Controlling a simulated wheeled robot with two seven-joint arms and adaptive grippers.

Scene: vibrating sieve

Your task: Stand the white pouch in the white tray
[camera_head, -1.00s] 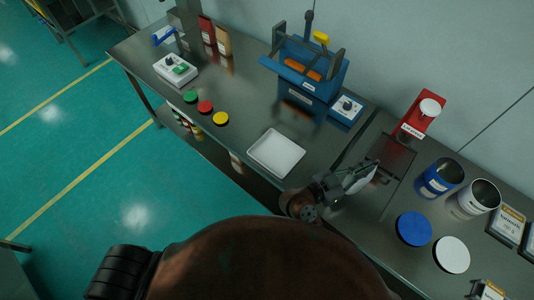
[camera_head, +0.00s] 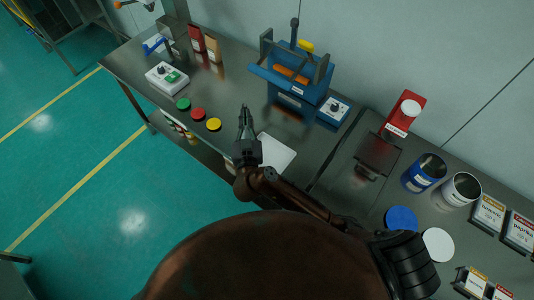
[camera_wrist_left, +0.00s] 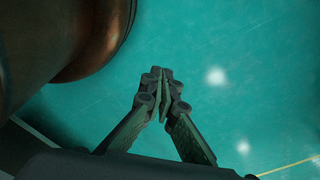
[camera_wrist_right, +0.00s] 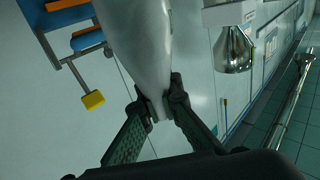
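The white pouch (camera_wrist_right: 146,45) is pinched at one end between the fingers of my right gripper (camera_wrist_right: 159,100) in the right wrist view. My left gripper (camera_wrist_left: 163,88) is shut and empty above the green floor, away from the table.
Green, red and yellow round caps (camera_head: 198,113) lie left of the tray. A blue sieve machine (camera_head: 292,78) stands behind it. To the right are a dark plate (camera_head: 376,158), a blue can (camera_head: 423,172), an open white can (camera_head: 461,189) and two round lids (camera_head: 401,218).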

